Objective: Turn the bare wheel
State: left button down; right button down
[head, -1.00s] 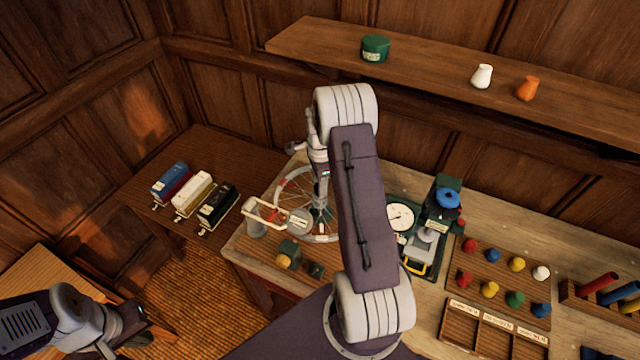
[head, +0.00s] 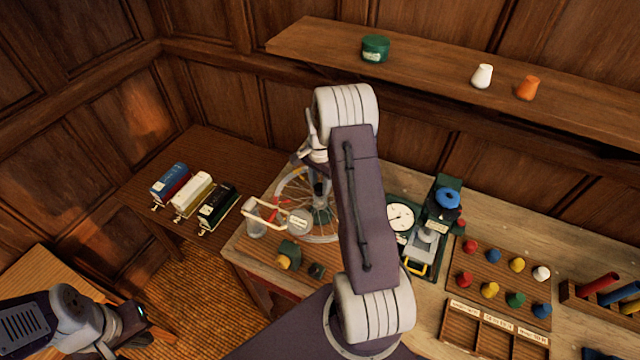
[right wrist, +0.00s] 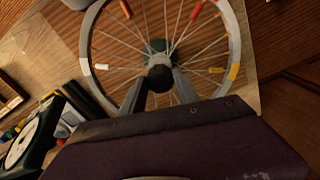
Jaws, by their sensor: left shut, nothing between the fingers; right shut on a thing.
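The bare wheel (right wrist: 88,40) is a spoked wheel with a pale grey rim and no tyre, lying flat. Its rim and spokes carry coloured marks in red, orange, yellow and white. In the head view the wheel (head: 281,190) is on the bench, partly hidden by my right arm. My right gripper (right wrist: 159,80) is above its centre, shut on the dark hub knob (right wrist: 159,60); the fingers partly hide the knob. My left gripper (head: 140,318) is shut and empty at the lower left, far from the wheel.
A pale framed stand (head: 256,224) and a small green block (head: 290,250) sit beside the wheel. A dial device (head: 400,215) is to the right, then a board of coloured knobs (head: 490,265). Three model blocks (head: 192,195) stand on the left table. A shelf (head: 440,75) hangs behind.

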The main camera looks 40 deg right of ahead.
dwell(0.3)
jog(key=c, duration=0.9)
grip_release()
notch_tip(320, 180, up, 8)
jog(key=shift+r+b, duration=0.15)
jog(key=shift+b, duration=1)
jog(key=shift+r, duration=0.4)
